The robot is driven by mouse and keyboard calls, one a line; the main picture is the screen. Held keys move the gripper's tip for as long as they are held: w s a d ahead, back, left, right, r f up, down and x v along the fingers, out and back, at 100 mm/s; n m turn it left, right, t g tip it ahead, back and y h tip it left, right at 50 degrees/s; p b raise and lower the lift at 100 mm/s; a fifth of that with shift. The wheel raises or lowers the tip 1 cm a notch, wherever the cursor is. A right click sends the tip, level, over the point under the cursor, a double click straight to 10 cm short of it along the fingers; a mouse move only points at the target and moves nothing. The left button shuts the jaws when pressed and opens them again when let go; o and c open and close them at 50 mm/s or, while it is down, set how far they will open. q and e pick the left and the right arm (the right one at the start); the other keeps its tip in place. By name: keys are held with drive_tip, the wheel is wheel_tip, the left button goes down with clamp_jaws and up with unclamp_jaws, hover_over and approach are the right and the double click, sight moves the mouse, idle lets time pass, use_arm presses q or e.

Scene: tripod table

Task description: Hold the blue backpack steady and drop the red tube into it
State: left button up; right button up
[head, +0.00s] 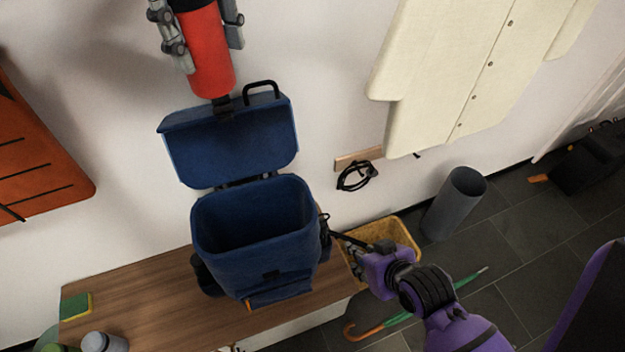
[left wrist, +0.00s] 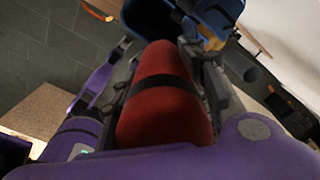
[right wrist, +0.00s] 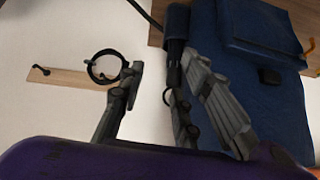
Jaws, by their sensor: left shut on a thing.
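The blue backpack (head: 255,250) stands on the wooden bench with its flap (head: 230,150) thrown back and its mouth open. It also shows in the right wrist view (right wrist: 265,95). The red tube (head: 210,65) is held in my left gripper (head: 204,45), whose fingers press on both its sides, beyond the flap in the head view. The tube, with a dark band, fills the middle of the left wrist view (left wrist: 165,100). My right gripper (head: 345,245) is at the backpack's right side. In the right wrist view its fingers (right wrist: 165,95) stand apart, with a dark strap (right wrist: 176,45) near one finger.
The bench (head: 130,285) carries a sponge (head: 76,306) and bottles (head: 100,342) at left. A yellow basket (head: 400,235), an umbrella (head: 410,318) and a grey bin (head: 455,205) are at right. A cream coat (head: 470,70) and orange item (head: 40,160) hang on the wall.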

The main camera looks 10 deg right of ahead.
drive_tip(key=w+a+r+n, duration=0.2)
drive_tip(key=w+a+r, duration=0.1)
drive_tip(key=w+r, duration=0.55)
wheel_tip(320, 180, up, 5)
drive_tip(key=g, duration=0.5)
hover_over(312, 221)
drive_tip(key=shift+w+d, duration=0.35)
drive_tip(key=shift+w, duration=0.1)
drive_tip(key=shift+w+a+f+m+g+h, duration=0.1)
drive_tip(key=shift+a+f+m+g+h, duration=0.15)
drive_tip(key=shift+m+g+h, duration=0.25)
drive_tip(key=shift+w+d+f+m+g+h, duration=0.2)
drive_tip(key=shift+f+m+g+h, duration=0.2)
drive_tip(key=shift+m+g, duration=0.25)
wheel_tip(312, 221, down, 12)
drive_tip(key=shift+a+r, duration=0.15)
drive_tip(key=shift+r, duration=0.05)
drive_tip(key=shift+c, duration=0.3)
clamp_jaws()
